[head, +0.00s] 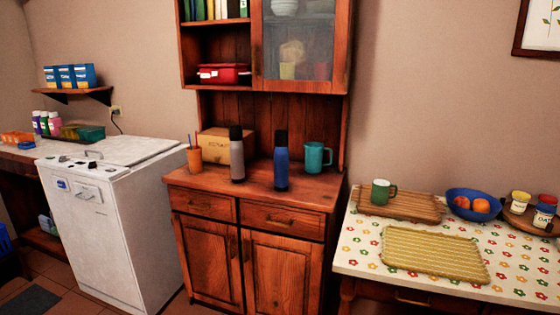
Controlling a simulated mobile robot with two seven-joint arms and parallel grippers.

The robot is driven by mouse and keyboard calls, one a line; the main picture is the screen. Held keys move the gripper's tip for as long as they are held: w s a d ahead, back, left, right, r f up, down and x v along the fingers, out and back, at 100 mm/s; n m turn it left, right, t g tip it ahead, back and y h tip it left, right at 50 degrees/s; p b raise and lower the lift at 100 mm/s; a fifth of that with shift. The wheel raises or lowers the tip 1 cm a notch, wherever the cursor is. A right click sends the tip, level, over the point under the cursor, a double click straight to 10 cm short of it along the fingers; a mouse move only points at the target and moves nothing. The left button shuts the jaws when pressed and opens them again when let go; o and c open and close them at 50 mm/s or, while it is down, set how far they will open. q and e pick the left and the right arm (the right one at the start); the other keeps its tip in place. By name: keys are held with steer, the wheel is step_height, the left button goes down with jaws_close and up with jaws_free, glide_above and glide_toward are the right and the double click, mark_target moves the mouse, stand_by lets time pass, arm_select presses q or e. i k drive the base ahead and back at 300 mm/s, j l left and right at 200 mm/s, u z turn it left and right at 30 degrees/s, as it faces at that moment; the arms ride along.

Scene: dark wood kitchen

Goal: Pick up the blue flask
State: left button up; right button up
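The blue flask (282,166) stands upright on the counter of the wooden cabinet (312,192), near its front edge. It has a dark cap. A grey flask (237,160) with a dark cap stands to its left, a small gap apart. A teal jug (314,158) with a handle stands behind it to the right. Neither of my grippers shows in the head view.
A cardboard box (214,146) and an orange cup (194,160) stand at the counter's left. A white appliance (115,220) is left of the cabinet. The flowered table (352,262) at right holds a green mug (383,192) and a blue bowl (462,210).

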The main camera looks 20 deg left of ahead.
mark_target(281, 153)
steer(key=i+j+u, duration=0.2)
steer(key=i+j, duration=0.25)
steer(key=j, duration=0.25)
steer(key=i+j+u, duration=0.15)
steer(key=i+j, duration=0.4)
